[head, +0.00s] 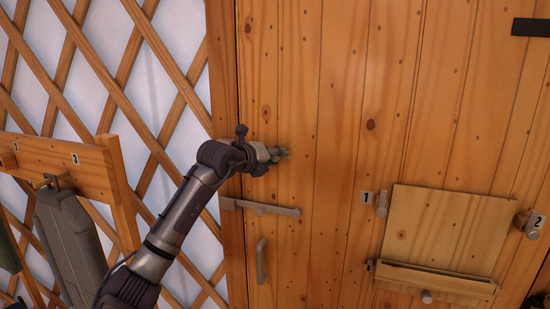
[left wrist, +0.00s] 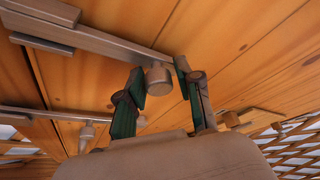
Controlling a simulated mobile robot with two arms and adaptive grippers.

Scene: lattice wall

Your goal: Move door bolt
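A wooden plank door (head: 340,120) fills the middle and right of the head view. A grey metal bolt bar (head: 262,208) lies across its left edge, below my left gripper (head: 282,153). In the left wrist view a metal bar (left wrist: 105,42) runs along the planks and carries a round knob (left wrist: 158,81). I cannot tell whether it is the same bar. My left gripper (left wrist: 160,75) is open, with one green-padded finger on each side of the knob. A small gap shows at the right finger; contact at the left finger is unclear. My right gripper is out of view.
A vertical door handle (head: 261,260) sits below the bolt bar. A wooden flap (head: 445,232) with side knobs is at the lower right. A lattice wall (head: 150,80) and a hook rail (head: 65,165) stand at the left. Another metal bar (left wrist: 45,114) shows in the left wrist view.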

